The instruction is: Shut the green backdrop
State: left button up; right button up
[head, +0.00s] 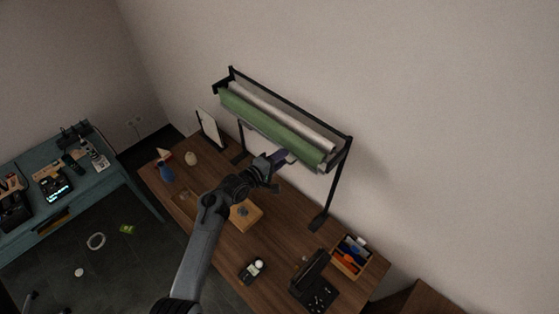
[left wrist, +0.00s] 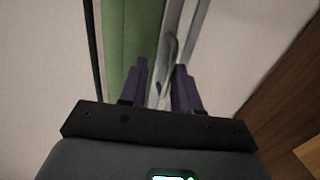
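The green backdrop (head: 266,126) is a rolled green cylinder on a black stand at the back of the wooden table. It also shows as a green strip in the left wrist view (left wrist: 132,40). My left gripper (head: 286,156) is raised at the roll's lower front edge, near its right half. In the left wrist view its two purple fingers (left wrist: 160,75) are apart, with a thin grey bar or edge (left wrist: 170,50) between and beyond them. I cannot tell whether they touch it. My right gripper is not in view.
White and grey rolls (head: 285,116) lie behind the green one on the stand (head: 333,195). A teal bench (head: 105,181) stands left.

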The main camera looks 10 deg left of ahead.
pick_arm(q)
jog(key=shift+s+f, duration=0.1)
jog(key=shift+f, duration=0.05)
jog(key=v, duration=1)
jog(key=shift+s+a+r+b, duration=0.2)
jog(key=shift+s+b, duration=0.05)
jog(key=shift+b, duration=0.05)
dwell(0.3)
